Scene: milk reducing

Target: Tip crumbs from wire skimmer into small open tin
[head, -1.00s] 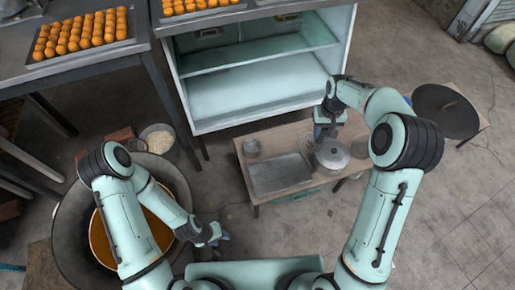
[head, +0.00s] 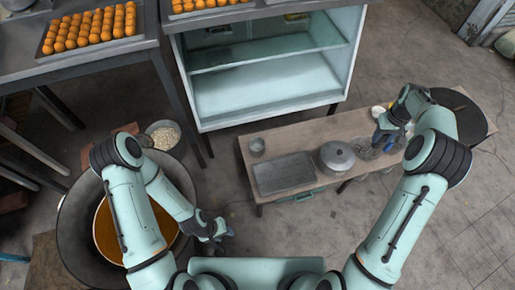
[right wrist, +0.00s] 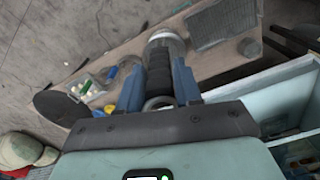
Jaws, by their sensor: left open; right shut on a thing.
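My right gripper (head: 391,138) is shut on the dark ribbed handle of the wire skimmer; the handle (right wrist: 158,72) stands between its blue fingers in the right wrist view. The skimmer's grey round head (head: 365,148) appears just right of the lidded pot, over the low table. Crumbs on it are too small to make out. A small open grey tin (head: 257,147) stands at the table's left end, well away from the skimmer. My left gripper (head: 221,229) is open and empty, low in the head view, right of the large pan.
The low wooden table (head: 300,136) carries a grey tray (head: 283,174) and a lidded pot (head: 337,157) between tin and skimmer. A dark round lid (head: 462,118) lies at the right end. A glass-shelved cabinet (head: 262,92) stands behind. A wide pan (head: 70,225) of orange liquid is at left.

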